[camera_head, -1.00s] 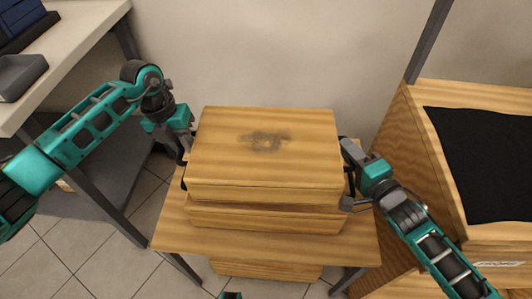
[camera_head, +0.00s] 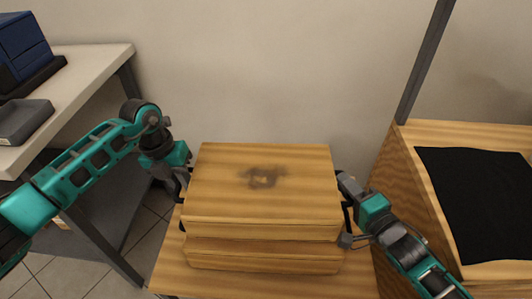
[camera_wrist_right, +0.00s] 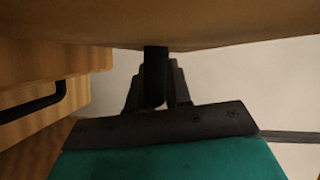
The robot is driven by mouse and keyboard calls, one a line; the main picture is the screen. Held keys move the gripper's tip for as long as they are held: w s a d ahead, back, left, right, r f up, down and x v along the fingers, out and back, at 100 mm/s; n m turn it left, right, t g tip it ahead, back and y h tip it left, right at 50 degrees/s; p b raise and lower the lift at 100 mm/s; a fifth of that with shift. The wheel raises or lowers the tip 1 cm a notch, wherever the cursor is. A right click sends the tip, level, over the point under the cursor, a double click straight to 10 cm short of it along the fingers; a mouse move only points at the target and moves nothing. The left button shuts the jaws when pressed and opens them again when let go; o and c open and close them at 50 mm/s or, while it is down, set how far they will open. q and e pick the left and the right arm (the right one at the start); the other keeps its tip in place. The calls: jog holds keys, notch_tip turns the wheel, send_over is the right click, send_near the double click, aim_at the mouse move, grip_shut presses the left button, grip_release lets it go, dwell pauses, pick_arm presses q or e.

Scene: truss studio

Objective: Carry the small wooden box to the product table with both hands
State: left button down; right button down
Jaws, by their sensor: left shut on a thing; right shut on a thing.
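The small wooden box (camera_head: 262,205), pale with a dark smudge on its lid, is level above a second wooden box (camera_head: 262,257). I cannot tell whether a gap separates them. My left gripper (camera_head: 182,184) is shut at the box's left side, its grip partly hidden. My right gripper (camera_head: 346,205) is shut on the black handle at the right side. In the right wrist view the handle (camera_wrist_right: 155,75) sits between the fingers, beneath the box's dark side (camera_wrist_right: 190,20). The product table is not clearly identifiable; a wooden stand (camera_head: 405,190) with a black cloth (camera_head: 475,205) is at the right.
The boxes are over a low wooden table (camera_head: 165,270). A grey-topped bench (camera_head: 95,62) with a grey tray (camera_head: 25,120) and blue bins (camera_head: 25,45) is at the left. A dark upright post (camera_head: 425,60) rises from the right stand. A wall closes the back.

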pick_arm(q)
jog(key=shift+r, duration=0.2)
pick_arm(e)
jog(key=shift+r, duration=0.3)
